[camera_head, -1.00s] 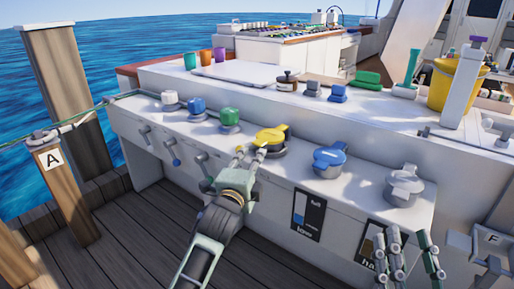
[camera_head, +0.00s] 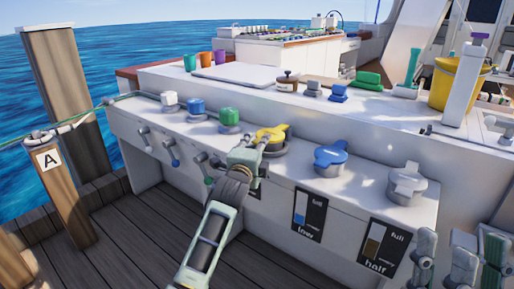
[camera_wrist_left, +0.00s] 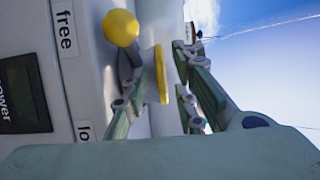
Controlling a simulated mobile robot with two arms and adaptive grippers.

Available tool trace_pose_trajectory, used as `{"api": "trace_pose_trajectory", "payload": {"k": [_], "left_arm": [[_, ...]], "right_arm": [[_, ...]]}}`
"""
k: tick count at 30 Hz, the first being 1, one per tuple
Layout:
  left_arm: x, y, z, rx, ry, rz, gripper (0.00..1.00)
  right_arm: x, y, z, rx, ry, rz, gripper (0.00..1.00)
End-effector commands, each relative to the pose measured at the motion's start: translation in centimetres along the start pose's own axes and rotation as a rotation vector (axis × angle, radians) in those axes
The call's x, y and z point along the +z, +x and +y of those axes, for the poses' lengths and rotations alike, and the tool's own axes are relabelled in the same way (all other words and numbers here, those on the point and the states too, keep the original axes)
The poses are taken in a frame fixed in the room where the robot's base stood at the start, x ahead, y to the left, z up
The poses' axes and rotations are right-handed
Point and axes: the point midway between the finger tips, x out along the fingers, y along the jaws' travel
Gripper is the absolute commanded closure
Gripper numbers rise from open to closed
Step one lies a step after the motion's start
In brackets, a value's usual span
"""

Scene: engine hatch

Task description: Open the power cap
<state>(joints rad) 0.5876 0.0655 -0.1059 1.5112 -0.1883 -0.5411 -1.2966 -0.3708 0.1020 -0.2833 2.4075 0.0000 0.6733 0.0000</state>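The yellow cap (camera_head: 272,136), which I take for the power cap, sits on a round grey base on the white console (camera_head: 355,210). My left gripper (camera_head: 258,143) is at its near side. In the left wrist view, a thin yellow piece (camera_wrist_left: 161,75) stands between the fingers of my left gripper (camera_wrist_left: 157,70), which are open with gaps on both sides. A yellow knob (camera_wrist_left: 121,27) shows beside them. Whether the cap's lid is raised is unclear. My right gripper (camera_head: 460,260) is open and empty at the lower right, before the console.
Blue (camera_head: 330,158) and grey (camera_head: 406,184) caps are to the right; green (camera_head: 229,117), blue (camera_head: 196,107) and white (camera_head: 169,99) knobs to the left. Levers stick out from the console front. A post marked A (camera_head: 62,185) stands left. Deck boards in front are bare.

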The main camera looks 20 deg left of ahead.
Motion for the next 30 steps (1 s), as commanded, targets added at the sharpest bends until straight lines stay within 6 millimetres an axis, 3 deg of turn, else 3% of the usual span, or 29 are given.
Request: {"api": "trace_pose_trajectory", "payload": {"k": [10,19,30], "left_arm": [[-0.03,0.19,-0.06,-0.001,-0.001,0.001,0.74],[-0.04,0.18,-0.04,-0.001,-0.001,0.001,1.00],[-0.03,0.17,0.01,0.000,-0.001,0.001,1.00]], "right_arm": [[-0.36,-0.02,-0.03,0.000,0.001,0.017,0.60],[-0.34,-0.01,-0.03,0.000,0.001,0.016,0.60],[-0.34,-0.01,-0.02,0.000,0.001,0.016,0.60]]}}
